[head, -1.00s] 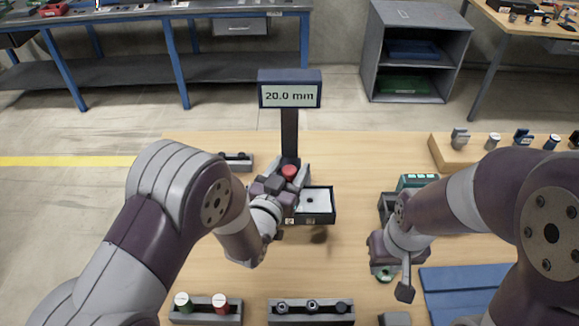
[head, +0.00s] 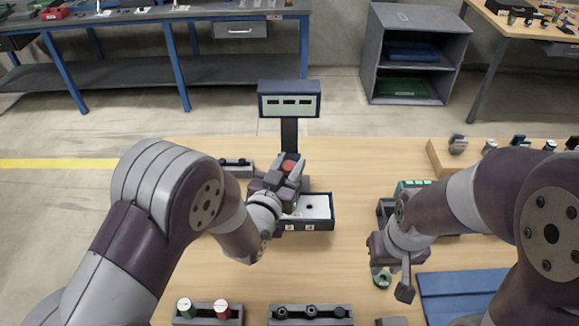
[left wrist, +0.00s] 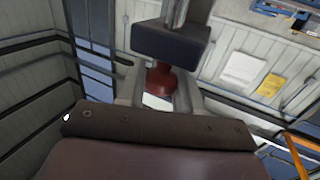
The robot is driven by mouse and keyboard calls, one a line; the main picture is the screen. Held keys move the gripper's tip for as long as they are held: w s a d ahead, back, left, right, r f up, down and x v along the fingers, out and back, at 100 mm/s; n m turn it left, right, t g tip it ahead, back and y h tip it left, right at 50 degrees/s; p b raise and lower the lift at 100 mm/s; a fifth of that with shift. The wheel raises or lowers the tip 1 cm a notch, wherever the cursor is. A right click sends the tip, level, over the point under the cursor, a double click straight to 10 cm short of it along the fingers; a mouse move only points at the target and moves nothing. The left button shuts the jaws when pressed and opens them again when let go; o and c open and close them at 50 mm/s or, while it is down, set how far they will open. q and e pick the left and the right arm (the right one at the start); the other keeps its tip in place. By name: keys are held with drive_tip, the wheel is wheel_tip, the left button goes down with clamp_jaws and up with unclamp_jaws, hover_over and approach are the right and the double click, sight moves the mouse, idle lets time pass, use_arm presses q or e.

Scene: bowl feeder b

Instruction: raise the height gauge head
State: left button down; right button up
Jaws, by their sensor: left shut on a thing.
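The height gauge stands mid-table with a dark column (head: 289,135) and a blue display box (head: 289,98) on top. Its screen shows dashes. A red knob (head: 289,166) on the gauge head is at the column's front, and it also shows in the left wrist view (left wrist: 160,82) under a dark block (left wrist: 170,45). My left gripper (head: 286,172) is shut on the red knob, one finger on each side. The rest of the head is mostly hidden by my gripper.
An open tray (head: 306,226) with a white inside sits before the gauge. Grey holders (head: 310,316) line the front edge, a blue mat (head: 462,296) lies front right, and a wooden rack (head: 440,158) stands back right.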

use_arm(q)
drive_tip(key=shift+w+r, duration=0.2)
drive_tip(key=shift+r, duration=0.4)
drive_tip(key=c, duration=0.8)
unclamp_jaws()
drive_tip(key=shift+s, duration=0.15)
drive_tip(key=shift+s+f, duration=0.1)
drive_tip(key=shift+f, duration=0.05)
drive_tip(key=shift+s+a+f, duration=0.1)
drive_tip(key=shift+s+a, duration=0.05)
drive_tip(key=shift+s, duration=0.1)
drive_tip(key=b+v, duration=0.2)
drive_tip(key=v, duration=1)
drive_tip(key=shift+b, duration=0.4)
